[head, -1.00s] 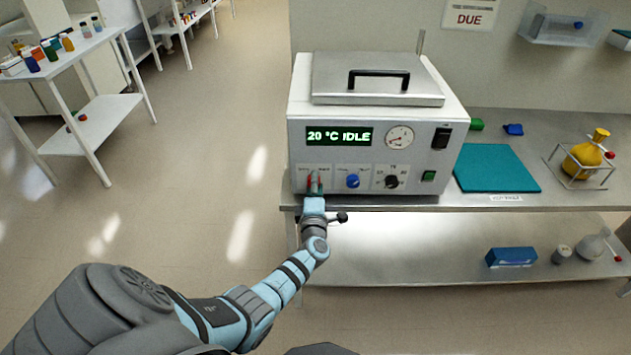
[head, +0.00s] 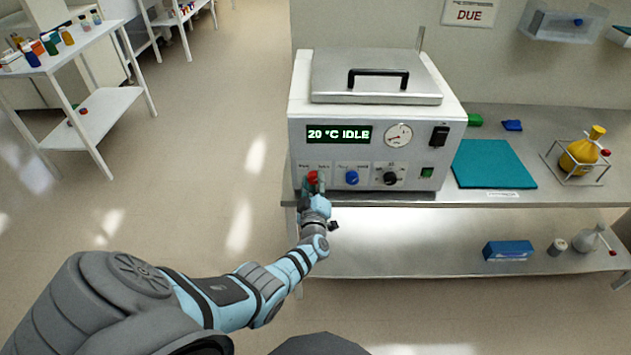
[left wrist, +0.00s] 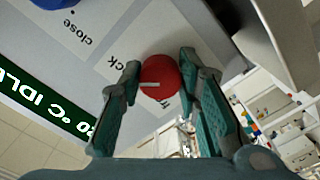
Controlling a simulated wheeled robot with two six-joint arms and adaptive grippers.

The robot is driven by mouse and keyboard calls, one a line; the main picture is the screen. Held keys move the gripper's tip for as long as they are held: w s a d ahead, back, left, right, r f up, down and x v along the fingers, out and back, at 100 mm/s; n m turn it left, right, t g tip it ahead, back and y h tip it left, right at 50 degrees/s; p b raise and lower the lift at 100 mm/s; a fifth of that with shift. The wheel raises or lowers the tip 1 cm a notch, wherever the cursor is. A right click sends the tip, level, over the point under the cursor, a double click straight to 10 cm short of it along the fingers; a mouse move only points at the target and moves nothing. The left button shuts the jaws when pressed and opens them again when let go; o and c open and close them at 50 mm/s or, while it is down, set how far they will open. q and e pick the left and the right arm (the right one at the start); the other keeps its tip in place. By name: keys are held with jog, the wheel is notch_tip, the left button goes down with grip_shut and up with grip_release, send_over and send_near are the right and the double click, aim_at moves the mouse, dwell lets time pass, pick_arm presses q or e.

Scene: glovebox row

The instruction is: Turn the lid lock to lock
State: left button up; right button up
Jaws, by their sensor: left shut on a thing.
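The lid lock is a red round knob (head: 312,178) at the lower left of the front panel of a white box-shaped instrument (head: 430,165). Its closed metal lid (head: 330,75) has a black handle. My left gripper (head: 313,184) is shut on the red knob, partly covering it in the head view. In the left wrist view, the knob (left wrist: 160,72) sits between the two green-padded fingers (left wrist: 162,92) and has a short white pointer mark. A label ending in "ck" is beside it, partly hidden by a finger. My right gripper is not in view.
A blue knob (head: 351,177) labelled "close" in the wrist view and a black knob (head: 390,179) are right of the red one. The display (head: 339,134) reads "20 °C IDLE". A teal mat (head: 493,165) lies on the bench to the right.

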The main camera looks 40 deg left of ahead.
pick_arm(q)
jog(key=shift+m, duration=0.3)
jog(key=o, duration=1.1)
jog(key=shift+o, duration=0.2)
jog(key=v, duration=1.2)
jog(key=shift+w, duration=0.1)
